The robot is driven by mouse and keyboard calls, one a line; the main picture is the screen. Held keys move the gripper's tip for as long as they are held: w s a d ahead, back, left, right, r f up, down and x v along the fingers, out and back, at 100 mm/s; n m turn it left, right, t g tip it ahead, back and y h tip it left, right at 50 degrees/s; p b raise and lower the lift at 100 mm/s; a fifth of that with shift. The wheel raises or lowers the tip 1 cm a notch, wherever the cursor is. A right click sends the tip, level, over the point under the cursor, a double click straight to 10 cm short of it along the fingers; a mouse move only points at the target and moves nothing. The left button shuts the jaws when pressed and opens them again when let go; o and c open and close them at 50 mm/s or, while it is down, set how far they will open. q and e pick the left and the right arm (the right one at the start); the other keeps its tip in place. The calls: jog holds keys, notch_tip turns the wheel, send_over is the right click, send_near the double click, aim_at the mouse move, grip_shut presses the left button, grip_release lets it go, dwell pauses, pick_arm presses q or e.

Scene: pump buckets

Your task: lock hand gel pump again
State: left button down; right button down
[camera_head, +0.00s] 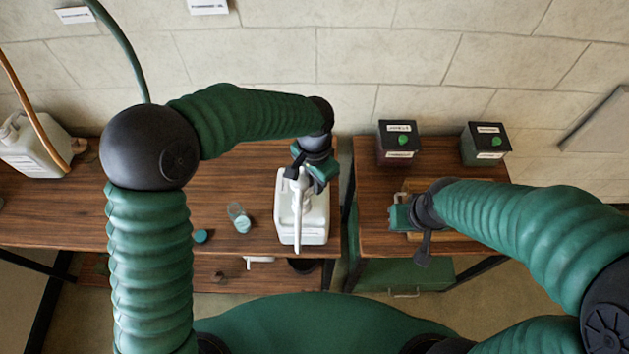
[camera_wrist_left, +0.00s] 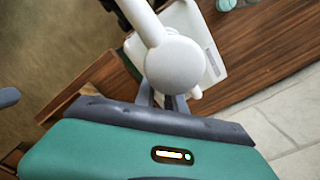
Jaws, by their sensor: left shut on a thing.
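The hand gel bottle (camera_head: 315,222) is white and stands near the right end of the left wooden table. Its white pump spout (camera_head: 297,228) points toward me, over the front of the bottle. My left gripper (camera_head: 300,174) is at the back of the pump, shut on the pump neck. In the left wrist view the round pump head (camera_wrist_left: 174,65) hides most of the dark fingers (camera_wrist_left: 168,103); the bottle body (camera_wrist_left: 192,38) shows beneath. My right gripper (camera_head: 402,226) hangs above the right table, away from the bottle; its finger gap is not clear.
A clear cup (camera_head: 239,218) and a teal cap (camera_head: 200,236) lie left of the bottle. Two dark boxes (camera_head: 399,143) (camera_head: 485,144) stand at the back of the right table. A large white canister (camera_head: 33,143) stands far left. A gap separates the tables.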

pick_arm(q)
jog(key=shift+s+m, duration=0.15)
jog(key=shift+m, duration=0.15)
jog(key=shift+p, duration=0.35)
jog(key=m, duration=0.1)
jog(key=s+m+p, duration=0.1)
jog(key=m+p, duration=0.1)
jog(key=m, duration=0.1)
jog(key=shift+s+d+r, duration=0.15)
jog(key=shift+d, duration=0.1)
jog(key=shift+s+d+m+p, duration=0.1)
jog(key=shift+s+m+p, duration=0.2)
jog(key=shift+m, duration=0.35)
jog(key=shift+s+a+m+p, duration=0.1)
jog(key=shift+s+m+p, duration=0.05)
jog(key=shift+m+p, duration=0.4)
jog(key=shift+s+d+m+p, duration=0.1)
jog(key=shift+s+m+p, duration=0.15)
jog(key=shift+m, duration=0.45)
